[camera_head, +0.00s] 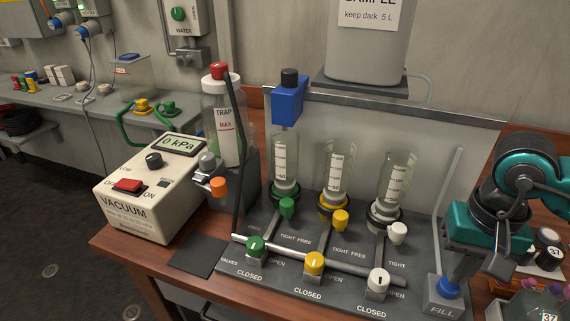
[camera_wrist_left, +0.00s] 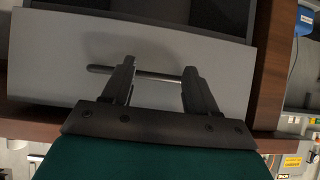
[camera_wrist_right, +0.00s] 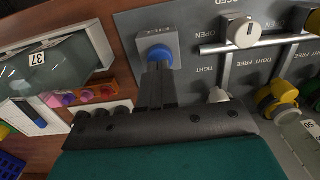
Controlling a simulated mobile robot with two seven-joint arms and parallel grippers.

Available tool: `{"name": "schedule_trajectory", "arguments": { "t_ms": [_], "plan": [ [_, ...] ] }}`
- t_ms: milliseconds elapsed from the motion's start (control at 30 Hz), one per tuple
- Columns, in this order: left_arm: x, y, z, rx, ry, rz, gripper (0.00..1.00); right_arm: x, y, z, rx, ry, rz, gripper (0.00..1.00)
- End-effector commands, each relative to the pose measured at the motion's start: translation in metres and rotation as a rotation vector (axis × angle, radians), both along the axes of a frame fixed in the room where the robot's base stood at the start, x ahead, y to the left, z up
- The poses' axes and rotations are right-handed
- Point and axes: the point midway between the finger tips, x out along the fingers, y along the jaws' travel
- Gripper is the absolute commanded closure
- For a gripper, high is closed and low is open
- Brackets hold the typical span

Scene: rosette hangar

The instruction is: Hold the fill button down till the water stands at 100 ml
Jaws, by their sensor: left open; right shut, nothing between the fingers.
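The blue fill button (camera_head: 447,286) sits on a grey box marked FILL (camera_head: 441,304) at the front right of the filter stand. My right gripper (camera_wrist_right: 158,68) is shut and empty, its fingertips at the near edge of the button (camera_wrist_right: 160,52) in the right wrist view. Whether they press it I cannot tell. Three clear graduated funnels, left (camera_head: 286,163), middle (camera_head: 337,172) and right (camera_head: 394,180), stand on the manifold. I cannot make out a water level in them. My left gripper (camera_wrist_left: 158,68) is open, facing a grey panel with a bar handle (camera_wrist_left: 150,76).
A blue clamp piece (camera_head: 289,97) hangs above the left funnel. The vacuum pump (camera_head: 145,205) reads 0 kPa beside the trap bottle (camera_head: 224,125). Green, yellow and white valve knobs line the manifold front.

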Motion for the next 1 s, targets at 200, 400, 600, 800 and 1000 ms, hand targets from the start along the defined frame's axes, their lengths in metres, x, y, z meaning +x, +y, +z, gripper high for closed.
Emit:
{"name": "schedule_trajectory", "arguments": {
  "t_ms": [200,400,600,800,1000],
  "plan": [
    [0.0,0.0,0.0,0.0,0.0,0.0,0.42,0.0,0.0,0.0,0.0,0.0,0.0,1.0],
    [0.0,0.0,-0.001,0.0,0.0,0.0,0.42,0.0,0.0,-0.001,0.0,0.0,0.0,1.0],
    [0.0,0.0,-0.009,0.0,-0.001,0.0,0.42,0.0,0.0,-0.009,0.0,0.0,0.0,1.0],
    [0.001,0.0,-0.019,0.0,-0.001,0.0,0.42,0.0,0.0,-0.019,0.0,0.0,0.0,1.0],
    [0.002,0.0,-0.028,0.001,-0.004,0.0,0.42,0.0,0.0,-0.028,0.0,0.0,0.0,1.0]
  ]
}}
